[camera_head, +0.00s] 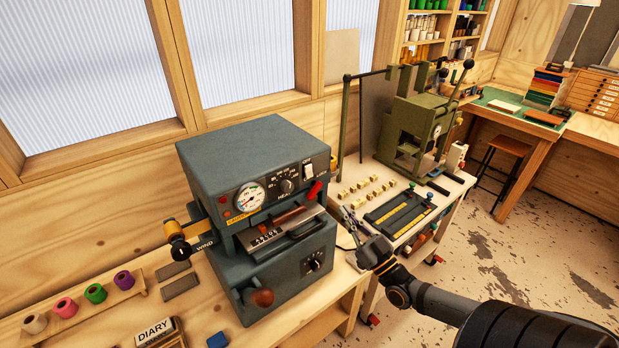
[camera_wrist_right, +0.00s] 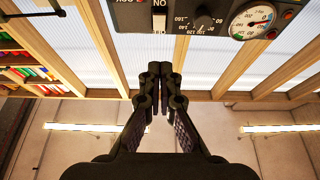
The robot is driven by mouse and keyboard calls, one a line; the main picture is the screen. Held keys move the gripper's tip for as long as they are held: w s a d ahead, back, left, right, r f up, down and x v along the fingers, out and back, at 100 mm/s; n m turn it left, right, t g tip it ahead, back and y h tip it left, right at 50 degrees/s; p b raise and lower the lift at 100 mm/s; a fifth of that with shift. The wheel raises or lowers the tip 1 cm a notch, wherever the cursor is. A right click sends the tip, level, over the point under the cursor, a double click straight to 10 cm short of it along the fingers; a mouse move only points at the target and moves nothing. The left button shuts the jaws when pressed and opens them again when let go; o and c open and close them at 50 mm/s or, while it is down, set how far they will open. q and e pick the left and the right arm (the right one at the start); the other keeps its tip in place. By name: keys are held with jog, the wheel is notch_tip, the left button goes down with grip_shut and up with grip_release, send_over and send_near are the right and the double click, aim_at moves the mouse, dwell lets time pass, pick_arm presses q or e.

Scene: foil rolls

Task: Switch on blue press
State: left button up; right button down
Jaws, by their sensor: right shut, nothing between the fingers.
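The blue-grey press (camera_head: 262,205) stands on the wooden bench in the head view. Its front panel has a round gauge (camera_head: 250,196), a dial (camera_head: 287,186) and a white rocker switch (camera_head: 308,171) at the upper right. A red lever lies just below the switch. My right gripper (camera_head: 347,213) is shut and empty, to the right of the press and lower than the switch, apart from it. In the right wrist view the shut fingertips (camera_wrist_right: 158,70) point toward the panel, shown upside down, with the white switch (camera_wrist_right: 159,20) above them. My left gripper is not in view.
A green press (camera_head: 415,125) stands on a second table at the right, with small brass-coloured blocks and a black tray (camera_head: 400,213) before it. Coloured foil rolls (camera_head: 95,293) and a diary block (camera_head: 158,331) lie at the front left. Floor shows at the right.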

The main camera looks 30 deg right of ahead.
send_near(309, 172)
notch_tip(309, 172, up, 4)
jog(key=w, duration=0.2)
jog(key=w+f+b, duration=0.1)
jog(key=w+b, duration=0.1)
jog(key=shift+w+f, duration=0.3)
jog(key=shift+f, duration=0.05)
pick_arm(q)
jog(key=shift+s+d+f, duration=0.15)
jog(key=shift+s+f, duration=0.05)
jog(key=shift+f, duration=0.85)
pick_arm(e)
jog(key=shift+w+a+f, duration=0.1)
jog(key=shift+w, duration=0.25)
